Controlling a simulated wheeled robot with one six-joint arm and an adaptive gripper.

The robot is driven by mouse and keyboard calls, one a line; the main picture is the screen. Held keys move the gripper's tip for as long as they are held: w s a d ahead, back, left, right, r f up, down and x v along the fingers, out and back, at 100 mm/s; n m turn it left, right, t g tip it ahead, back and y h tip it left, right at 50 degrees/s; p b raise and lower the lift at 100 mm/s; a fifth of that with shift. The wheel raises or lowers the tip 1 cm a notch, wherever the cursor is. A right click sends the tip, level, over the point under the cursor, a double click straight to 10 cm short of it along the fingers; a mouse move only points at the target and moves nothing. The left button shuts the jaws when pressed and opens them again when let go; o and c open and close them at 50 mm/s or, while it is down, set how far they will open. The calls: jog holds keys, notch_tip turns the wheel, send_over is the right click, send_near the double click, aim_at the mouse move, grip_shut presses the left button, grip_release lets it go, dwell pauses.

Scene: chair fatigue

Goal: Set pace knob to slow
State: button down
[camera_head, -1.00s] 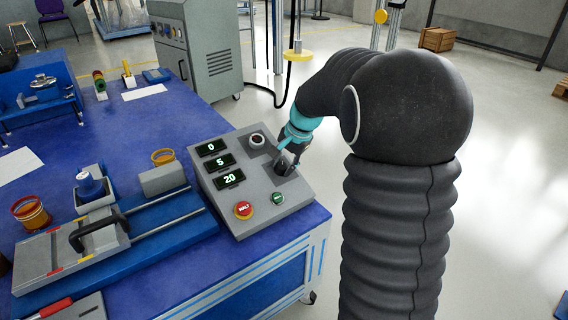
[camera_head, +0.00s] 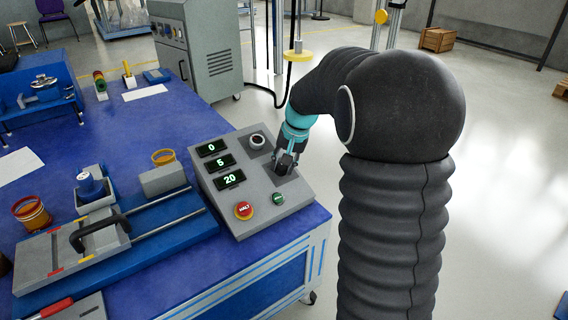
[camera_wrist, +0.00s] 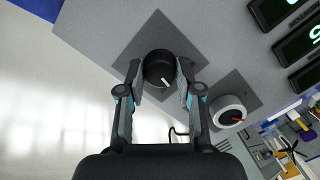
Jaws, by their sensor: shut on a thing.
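The control box (camera_head: 225,203) stands on the blue table, with displays reading 0, 5 and 20. My gripper (camera_head: 284,165) is at its right part, over a dark square plate. In the wrist view a black knob (camera_wrist: 158,69) with a white pointer line sits on a dark diamond-shaped plate. My gripper (camera_wrist: 160,92) has its two fingers on either side of this knob, shut on it. The white line points toward the lower right of that picture. A light knob (camera_head: 257,141) on another dark plate is farther back; it also shows in the wrist view (camera_wrist: 228,112) with a red pointer. No pace labels are readable.
A red HALT button (camera_head: 243,210) and a green button (camera_head: 278,199) are on the box's front part. A sliding fixture (camera_head: 100,240) lies left of the box. A grey cabinet (camera_head: 205,50) stands behind. Open floor is to the right.

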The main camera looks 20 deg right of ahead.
jog(key=n, duration=0.4)
jog(key=shift+a+n+h, duration=0.1)
jog(key=shift+n+h, duration=0.2)
jog(key=n, duration=0.4)
jog(key=shift+b, duration=0.3)
jog(key=shift+h, duration=0.3)
jog(key=c, duration=0.8)
grip_release()
jog(key=shift+o, duration=0.2)
jog(key=shift+r, duration=0.1)
jog(key=v, duration=1.1)
jog(key=shift+r, duration=0.45)
